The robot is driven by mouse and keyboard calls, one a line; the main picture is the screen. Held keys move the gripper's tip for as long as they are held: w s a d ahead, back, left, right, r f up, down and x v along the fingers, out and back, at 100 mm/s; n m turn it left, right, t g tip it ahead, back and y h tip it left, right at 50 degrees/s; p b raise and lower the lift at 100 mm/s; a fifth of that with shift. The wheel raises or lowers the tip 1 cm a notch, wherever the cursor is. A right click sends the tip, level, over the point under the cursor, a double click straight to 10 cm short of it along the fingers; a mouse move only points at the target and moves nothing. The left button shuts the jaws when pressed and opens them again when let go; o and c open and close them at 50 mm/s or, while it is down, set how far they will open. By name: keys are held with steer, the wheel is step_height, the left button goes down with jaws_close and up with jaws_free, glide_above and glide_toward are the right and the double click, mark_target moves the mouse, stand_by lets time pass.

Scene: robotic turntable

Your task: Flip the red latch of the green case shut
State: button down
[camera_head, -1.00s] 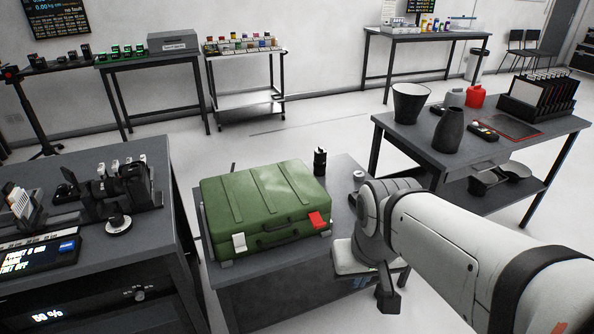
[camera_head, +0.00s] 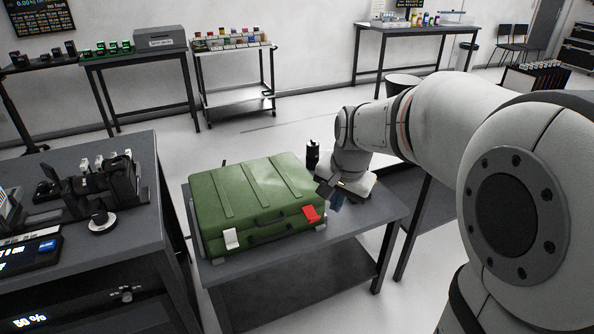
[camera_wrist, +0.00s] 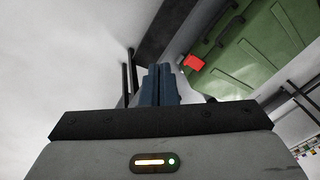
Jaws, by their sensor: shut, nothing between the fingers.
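The green case (camera_head: 262,190) lies closed on a dark grey table, with a handle on its front side. Its red latch (camera_head: 311,214) is at the right end of the front, and its flap sticks out from the case. A white latch (camera_head: 231,239) is at the left end. My gripper (camera_head: 336,199) is just right of the case, apart from the red latch, with its fingers pointing down. In the wrist view my gripper's blue-grey fingers (camera_wrist: 160,84) are together and empty. The red latch also shows there (camera_wrist: 194,62), right of the fingertips, on the green case (camera_wrist: 262,58).
A dark bottle (camera_head: 312,154) stands behind the case's right end. The table (camera_head: 345,232) has bare room right of the case. A bench (camera_head: 80,235) with devices stands close on the left. A cart with small jars is behind.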

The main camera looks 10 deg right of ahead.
mark_target(316, 218)
steer(key=w+f+m+b, duration=0.1)
steer(key=w+f+m, duration=0.2)
steer(key=w, duration=0.5)
steer(key=w+d+f+m+b, duration=0.1)
steer(key=w+f+m, duration=0.3)
steer(key=w+f, duration=0.2)
steer(key=w, duration=0.2)
steer(key=shift+w+y+b, duration=0.3)
steer(key=shift+w+b, duration=0.1)
steer(key=shift+f, duration=0.15)
steer(key=x, duration=0.7)
steer(key=b+x, duration=0.1)
steer(key=x, duration=0.6)
steer(key=shift+w, duration=0.2)
steer(key=shift+d, duration=0.1)
